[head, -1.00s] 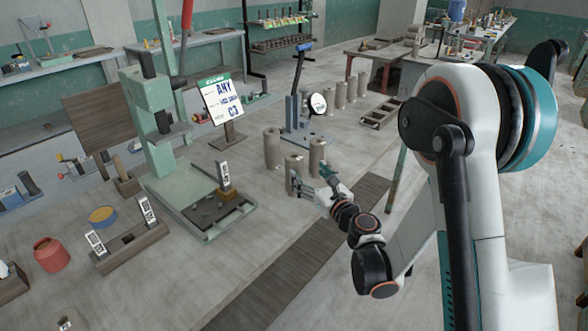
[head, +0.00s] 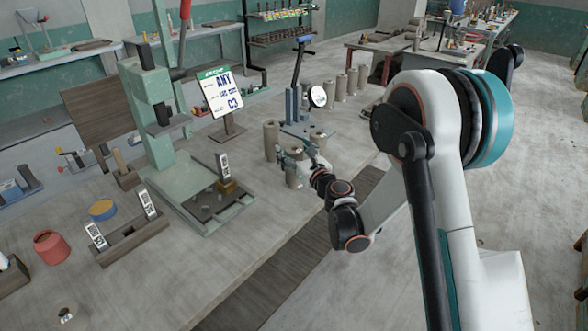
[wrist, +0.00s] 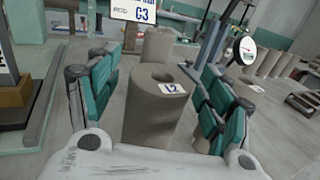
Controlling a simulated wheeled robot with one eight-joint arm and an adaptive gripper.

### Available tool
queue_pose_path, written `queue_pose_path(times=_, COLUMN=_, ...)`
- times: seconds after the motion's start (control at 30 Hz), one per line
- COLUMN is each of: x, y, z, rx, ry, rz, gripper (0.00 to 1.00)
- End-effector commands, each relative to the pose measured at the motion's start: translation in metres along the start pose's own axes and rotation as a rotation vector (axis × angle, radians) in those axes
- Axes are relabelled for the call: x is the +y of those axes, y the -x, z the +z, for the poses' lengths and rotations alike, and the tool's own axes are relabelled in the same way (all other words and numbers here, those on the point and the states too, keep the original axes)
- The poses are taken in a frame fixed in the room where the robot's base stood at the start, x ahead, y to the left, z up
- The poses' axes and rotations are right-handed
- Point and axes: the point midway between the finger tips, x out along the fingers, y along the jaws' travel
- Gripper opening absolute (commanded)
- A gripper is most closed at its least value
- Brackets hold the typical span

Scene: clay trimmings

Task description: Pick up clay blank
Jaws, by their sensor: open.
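A grey-brown cylindrical clay blank (wrist: 152,112) with a hole in its top and a small white label stands upright between my gripper's fingers in the wrist view. My gripper (head: 291,156) is open, with one teal-padded finger on each side of this blank. I cannot tell whether either pad touches it. In the head view this blank (head: 293,178) is partly hidden by the gripper.
A green press (head: 160,140) with a flat base stands to the left. A sign reading C3 (head: 222,92) and a blue stand with a round dial (head: 317,97) are behind the blanks. Several more cylinders (head: 341,88) stand farther back. Bare table lies in front.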

Motion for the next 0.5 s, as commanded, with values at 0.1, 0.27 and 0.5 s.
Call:
queue_pose_path(times=0.1, x=0.0, y=0.0002, z=0.0005, rx=0.0, ry=0.0, rz=0.0, gripper=0.73)
queue_pose_path(times=0.27, x=-0.0001, y=0.0004, z=0.0004, rx=0.0, ry=0.0, rz=0.0, gripper=0.43)
queue_pose_path(times=0.5, x=0.0, y=0.0005, z=0.0003, rx=0.0, ry=0.0, rz=0.0, gripper=0.0)
